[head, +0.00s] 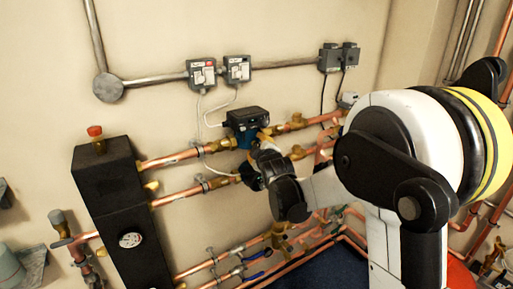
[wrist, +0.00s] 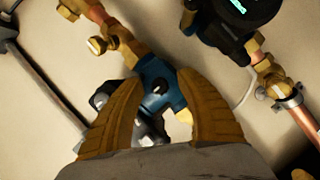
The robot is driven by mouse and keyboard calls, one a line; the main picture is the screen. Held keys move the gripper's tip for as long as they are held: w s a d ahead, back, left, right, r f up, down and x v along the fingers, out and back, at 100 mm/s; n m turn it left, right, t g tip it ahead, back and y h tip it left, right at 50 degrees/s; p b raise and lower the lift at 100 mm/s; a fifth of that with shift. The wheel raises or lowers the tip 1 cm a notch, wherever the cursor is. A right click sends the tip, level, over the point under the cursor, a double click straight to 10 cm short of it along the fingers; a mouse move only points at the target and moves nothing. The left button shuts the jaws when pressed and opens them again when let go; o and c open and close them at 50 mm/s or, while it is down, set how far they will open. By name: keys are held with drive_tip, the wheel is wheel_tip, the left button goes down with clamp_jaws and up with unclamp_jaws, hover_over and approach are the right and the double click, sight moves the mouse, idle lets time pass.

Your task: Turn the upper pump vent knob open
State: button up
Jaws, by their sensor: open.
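In the head view, a blue pump (head: 245,138) with a black control box (head: 246,117) sits on the upper copper pipe. My gripper (head: 262,147) is just in front of it and overlaps its lower right side. In the wrist view, the brown fingers of my gripper (wrist: 160,80) are open, one on each side of a blue body (wrist: 152,72) with a dark round spot at its middle. I cannot tell whether they touch it. A grey metal part (wrist: 148,130) shows between the fingers. I cannot make out the vent knob for certain.
A black unit with a lit green display (wrist: 248,8) is at the wrist view's upper right, near a copper pipe (wrist: 302,125). In the head view, a tall black box (head: 108,190) stands left, and grey switches (head: 202,73) are above. Lower pipes carry blue-handled valves (head: 254,276).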

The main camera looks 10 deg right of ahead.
clamp_jaws()
idle(0.3)
drive_tip(key=m+g+y+p, duration=0.1)
drive_tip(key=m, duration=0.2)
drive_tip(key=shift+r+p, duration=0.1)
drive_tip(key=shift+p, duration=0.25)
drive_tip(key=m+g+y+p, duration=0.1)
drive_tip(key=m+y, duration=0.1)
drive_tip(key=m, duration=0.1)
drive_tip(key=shift+d, duration=0.1)
drive_tip(key=m+g+y, duration=0.1)
drive_tip(key=m+y, duration=0.1)
drive_tip(key=m, duration=0.1)
drive_tip(key=shift+m+y+b, duration=0.35)
drive_tip(key=shift+m+y, duration=0.95)
drive_tip(key=shift+m, duration=0.3)
drive_tip(key=shift+s, duration=0.1)
